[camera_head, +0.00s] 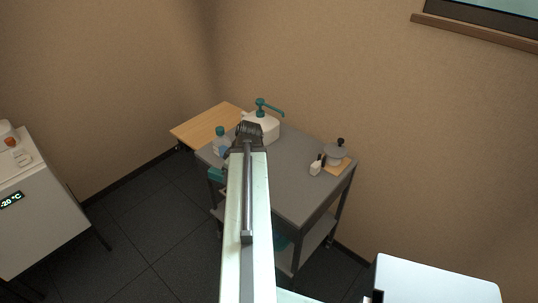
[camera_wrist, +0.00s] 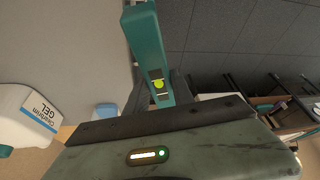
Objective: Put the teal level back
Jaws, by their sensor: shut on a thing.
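The teal level (camera_wrist: 148,50) is a long teal bar with a yellow-green vial, and it sticks out of my gripper (camera_wrist: 155,98) in the wrist view. My gripper is shut on it, and the jaws are partly hidden by my own wrist housing. The level appears held over the edge of the grey table, with floor to its right in that view. In the head view a teal piece (camera_head: 215,174), likely the level, shows at the table's left edge. My arm hides much of the gripper there.
The grey table (camera_head: 300,195) holds a white gel jug (camera_head: 262,127) with a teal pump, a small teal-capped bottle (camera_head: 221,142), a small white item (camera_head: 316,168) and a grey round device (camera_head: 336,154). A wooden board (camera_head: 203,124) is at the left rear. The table's middle is clear.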

